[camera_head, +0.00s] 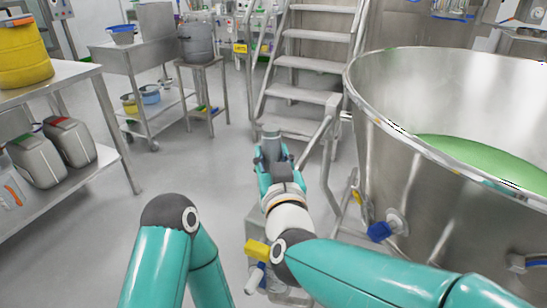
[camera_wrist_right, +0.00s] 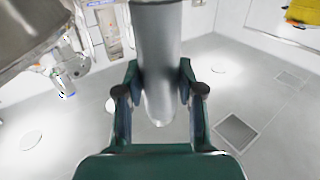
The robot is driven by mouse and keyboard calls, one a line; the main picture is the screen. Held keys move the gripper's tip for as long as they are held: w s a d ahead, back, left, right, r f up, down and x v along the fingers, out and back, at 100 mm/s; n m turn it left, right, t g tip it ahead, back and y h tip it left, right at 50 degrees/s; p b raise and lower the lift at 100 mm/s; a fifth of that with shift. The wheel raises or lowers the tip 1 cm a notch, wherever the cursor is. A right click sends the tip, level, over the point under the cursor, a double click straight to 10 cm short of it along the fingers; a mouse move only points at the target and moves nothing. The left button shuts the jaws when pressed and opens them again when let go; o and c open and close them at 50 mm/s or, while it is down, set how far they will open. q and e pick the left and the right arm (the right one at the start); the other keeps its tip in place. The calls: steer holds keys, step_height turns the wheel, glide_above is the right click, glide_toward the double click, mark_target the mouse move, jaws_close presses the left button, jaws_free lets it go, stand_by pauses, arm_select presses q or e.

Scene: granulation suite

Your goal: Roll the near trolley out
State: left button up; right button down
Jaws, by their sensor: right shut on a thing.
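A large round steel vessel (camera_head: 385,150) with green material inside stands at the right in the head view. A bent steel rail (camera_head: 322,140) rises at its left side; I cannot tell for sure which parts make up the near trolley. My right gripper (camera_head: 271,158) is shut on an upright grey cylindrical post (camera_head: 271,133), left of the vessel. In the right wrist view the same post (camera_wrist_right: 158,65) stands between the fingers of my right gripper (camera_wrist_right: 160,100). What the post joins to is hidden. My left arm shows at lower left in the head view, but its gripper does not.
Steel steps (camera_head: 310,65) stand behind my right gripper. A steel table (camera_head: 65,75) with a yellow drum (camera_head: 25,55) stands at the left. Further back are a steel cart (camera_head: 125,55) and a stand (camera_head: 205,63) with a pot. The floor between is clear.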

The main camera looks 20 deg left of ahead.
steer(key=shift+s+a+f, duration=0.25)
steer(key=shift+s+a, duration=0.05)
steer(key=c, duration=0.8)
jaws_free()
steer(key=shift+s+y, duration=0.1)
steer(key=shift+y, duration=0.2)
steer(key=shift+o, duration=0.4)
steer(key=shift+r, duration=0.15)
steer(key=shift+d, duration=0.1)
steer(key=v, duration=0.7)
steer(key=shift+s, duration=0.1)
